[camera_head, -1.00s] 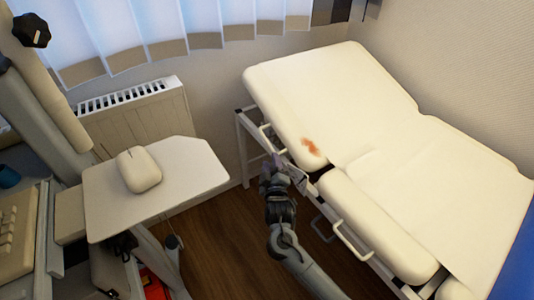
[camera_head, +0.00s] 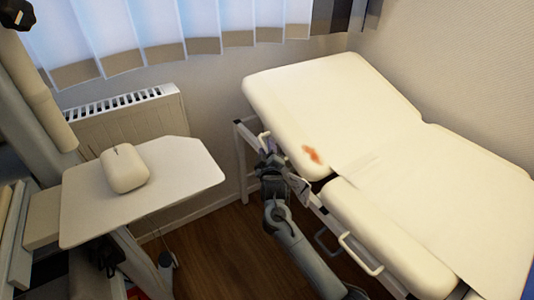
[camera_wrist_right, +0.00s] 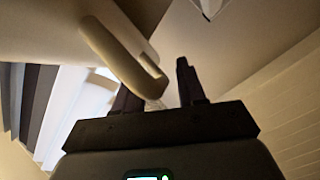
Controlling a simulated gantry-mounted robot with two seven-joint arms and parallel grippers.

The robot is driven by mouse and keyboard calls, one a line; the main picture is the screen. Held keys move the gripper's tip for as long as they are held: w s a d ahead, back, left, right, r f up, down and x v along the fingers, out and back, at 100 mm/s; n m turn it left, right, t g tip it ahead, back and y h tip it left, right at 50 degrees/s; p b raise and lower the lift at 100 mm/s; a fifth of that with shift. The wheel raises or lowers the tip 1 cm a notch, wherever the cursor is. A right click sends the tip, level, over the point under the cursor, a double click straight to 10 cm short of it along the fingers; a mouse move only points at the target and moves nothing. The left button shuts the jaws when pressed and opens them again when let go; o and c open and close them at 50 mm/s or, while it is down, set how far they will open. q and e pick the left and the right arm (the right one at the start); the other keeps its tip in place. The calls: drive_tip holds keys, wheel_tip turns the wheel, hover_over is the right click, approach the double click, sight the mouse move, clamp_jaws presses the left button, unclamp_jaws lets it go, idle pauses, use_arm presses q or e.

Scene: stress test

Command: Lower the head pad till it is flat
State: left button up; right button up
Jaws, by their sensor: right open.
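The cream head pad (camera_head: 325,100) is the upper section of the couch in the head view. It is tilted up from the lower section (camera_head: 440,190), with a crease between them. A reddish-brown stain (camera_head: 312,154) marks its near edge. A pale handle (camera_head: 263,140) sits at the pad's near side. My right gripper (camera_head: 267,158) is open close beside that handle. In the right wrist view a curved pale handle (camera_wrist_right: 112,52) reaches down to the open jaws (camera_wrist_right: 158,90). I cannot tell whether they touch. My left gripper is not in view.
A white side tray (camera_head: 185,165) with a rounded cream object (camera_head: 124,170) stands to the left. A radiator (camera_head: 130,118) is against the wall behind it. More pale handles (camera_head: 360,252) line the couch's near side. Wooden floor (camera_head: 210,250) lies open between tray and couch.

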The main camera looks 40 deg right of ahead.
drive_tip(key=shift+c, duration=0.4)
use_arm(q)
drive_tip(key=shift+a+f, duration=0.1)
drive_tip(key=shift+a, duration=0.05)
use_arm(e)
clamp_jaws()
